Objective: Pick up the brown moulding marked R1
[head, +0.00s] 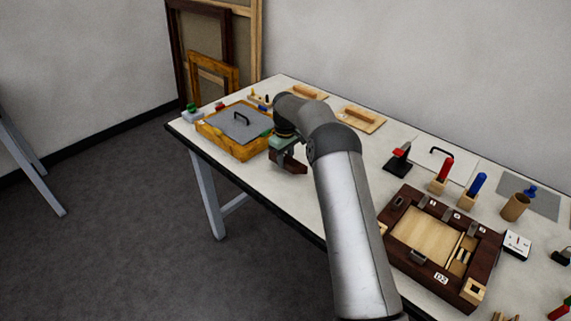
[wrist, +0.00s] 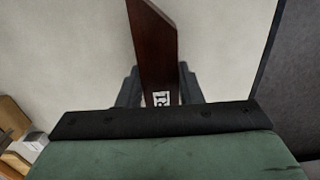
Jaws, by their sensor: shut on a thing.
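The brown moulding (wrist: 155,45) is a dark reddish-brown strip with a slanted end and a small white label, which seems to read R1. My gripper (wrist: 160,88) is shut on it, one dark finger on each side near the label. In the head view the moulding (head: 295,167) shows as a dark piece under my gripper (head: 284,156), over the left part of the table. I cannot tell whether it touches the table top. My gripper and arm hide part of it.
A gilt frame (head: 222,143) with a grey panel and black handle lies just left of my gripper. A dark wooden frame tray (head: 386,232) labelled D2 lies at the right. Wooden blocks (head: 361,118) stand behind. The table's front edge (head: 262,188) is near.

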